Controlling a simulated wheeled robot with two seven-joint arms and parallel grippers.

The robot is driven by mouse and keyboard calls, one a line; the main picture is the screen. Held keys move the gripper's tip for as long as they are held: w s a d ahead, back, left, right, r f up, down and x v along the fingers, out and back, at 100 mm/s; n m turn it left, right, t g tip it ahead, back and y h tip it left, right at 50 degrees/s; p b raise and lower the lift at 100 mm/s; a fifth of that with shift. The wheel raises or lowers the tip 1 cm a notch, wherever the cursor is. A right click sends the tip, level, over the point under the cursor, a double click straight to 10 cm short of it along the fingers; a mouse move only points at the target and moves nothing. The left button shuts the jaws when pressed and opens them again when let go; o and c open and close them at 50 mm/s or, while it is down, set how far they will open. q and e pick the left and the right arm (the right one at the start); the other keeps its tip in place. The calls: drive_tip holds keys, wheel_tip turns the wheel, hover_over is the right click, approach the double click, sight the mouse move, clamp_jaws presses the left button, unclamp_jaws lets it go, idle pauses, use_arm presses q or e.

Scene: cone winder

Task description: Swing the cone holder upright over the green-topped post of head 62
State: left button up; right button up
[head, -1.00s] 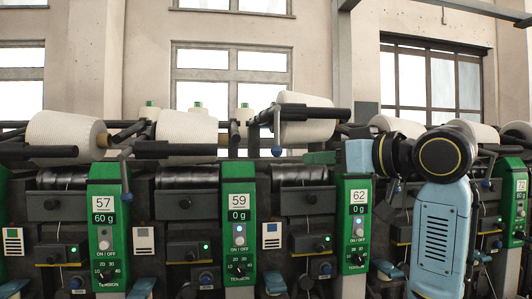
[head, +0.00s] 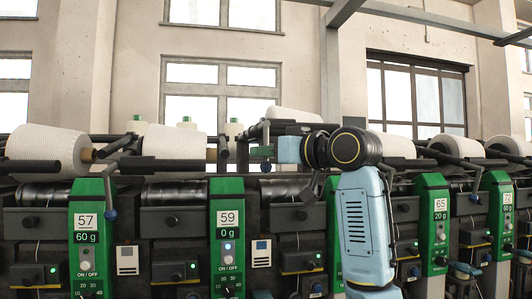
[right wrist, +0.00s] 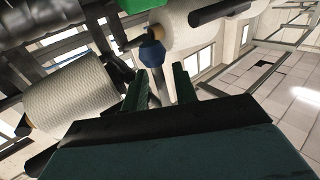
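The cone holder (head: 293,128) between heads 59 and 62 carries a white cone (head: 296,115) and sits higher than its neighbours. Its lever hangs down to a blue knob (head: 265,167), which shows in the right wrist view (right wrist: 152,53) with its grey shaft. My right gripper (head: 262,152) is at this lever. In the right wrist view its two green fingers (right wrist: 158,88) stand apart, with the shaft between them and a gap visible. The green post of head 62 (head: 330,190) is mostly hidden behind my right arm; its number cannot be read. My left gripper is not in view.
Green posts of head 57 (head: 88,230), head 59 (head: 227,235) and head 65 (head: 433,225) stand along the machine. Neighbouring cones (head: 48,150) and dark holder bars (head: 175,164) lie close on the left. Above the cones is open room.

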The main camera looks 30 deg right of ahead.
drive_tip(key=shift+w+a, duration=0.1)
drive_tip(key=shift+w, duration=0.25)
clamp_jaws()
